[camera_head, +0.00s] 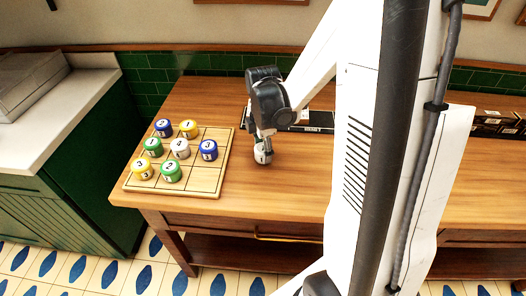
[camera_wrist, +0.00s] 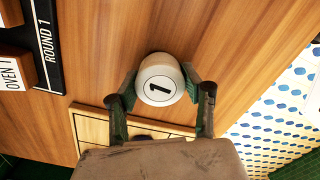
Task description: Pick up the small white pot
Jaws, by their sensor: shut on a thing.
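The small white pot (camera_head: 262,156) has a black 1 on its label and sits to the right of the wooden grid board. It also shows in the wrist view (camera_wrist: 159,80), between the two fingers. My gripper (camera_head: 264,147) points down over it and is shut on it. In the wrist view the fingertips (camera_wrist: 157,88) lie against the pot's two sides. I cannot tell whether the pot touches the table or is slightly above it.
The grid board (camera_head: 203,189) holds several numbered pots in yellow, green, blue and white. A black strip (camera_head: 317,119) with labels lies behind my gripper. The wooden table (camera_head: 255,197) is clear in front of the pot. A green cabinet with a pale top (camera_head: 70,107) stands left.

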